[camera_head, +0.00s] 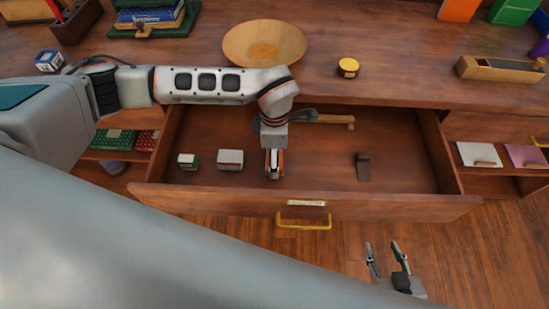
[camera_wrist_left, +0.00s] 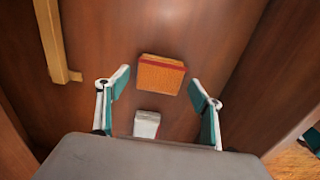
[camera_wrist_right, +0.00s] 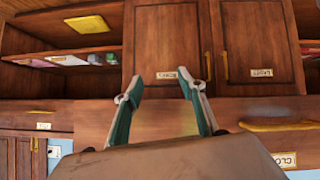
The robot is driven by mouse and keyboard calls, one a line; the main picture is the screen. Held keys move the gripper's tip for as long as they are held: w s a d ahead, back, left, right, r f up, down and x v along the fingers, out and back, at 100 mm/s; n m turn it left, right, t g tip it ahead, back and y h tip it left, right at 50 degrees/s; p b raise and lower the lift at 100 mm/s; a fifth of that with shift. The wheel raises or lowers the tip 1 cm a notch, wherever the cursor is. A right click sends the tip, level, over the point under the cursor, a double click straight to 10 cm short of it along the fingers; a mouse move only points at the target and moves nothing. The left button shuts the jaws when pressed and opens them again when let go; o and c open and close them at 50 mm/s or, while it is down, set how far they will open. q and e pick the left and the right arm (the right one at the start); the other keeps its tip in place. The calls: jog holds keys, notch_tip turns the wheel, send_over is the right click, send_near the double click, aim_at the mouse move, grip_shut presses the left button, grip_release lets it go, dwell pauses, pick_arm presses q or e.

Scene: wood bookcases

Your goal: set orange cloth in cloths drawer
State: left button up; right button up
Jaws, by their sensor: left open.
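The open drawer (camera_head: 330,203) has a pale label and a yellow handle on its front. My left gripper (camera_head: 273,172) points down inside it, its fingers apart. In the left wrist view, a flat orange block-like piece with a red edge, seemingly the folded orange cloth (camera_wrist_left: 160,74), lies on the drawer floor beyond and between the fingertips (camera_wrist_left: 159,82).
The drawer also holds a grey-white box (camera_head: 230,160), a small green-white box (camera_head: 187,161), a dark brown piece (camera_head: 363,167) and a wooden-handled tool (camera_head: 335,120). A wooden bowl (camera_head: 264,43) and yellow tin (camera_head: 348,67) stand on the top. The drawer's right side has free room.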

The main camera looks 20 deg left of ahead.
pick_arm(q)
notch_tip(320, 180, up, 10)
jog(key=p, duration=0.1)
pick_arm(e)
jog(key=shift+s+a+r, duration=0.25)
jog(key=shift+s+a, duration=0.05)
jog(key=shift+s, duration=0.1)
pick_arm(q)
jog(key=shift+r, duration=0.1)
pick_arm(e)
jog(key=shift+w, duration=0.1)
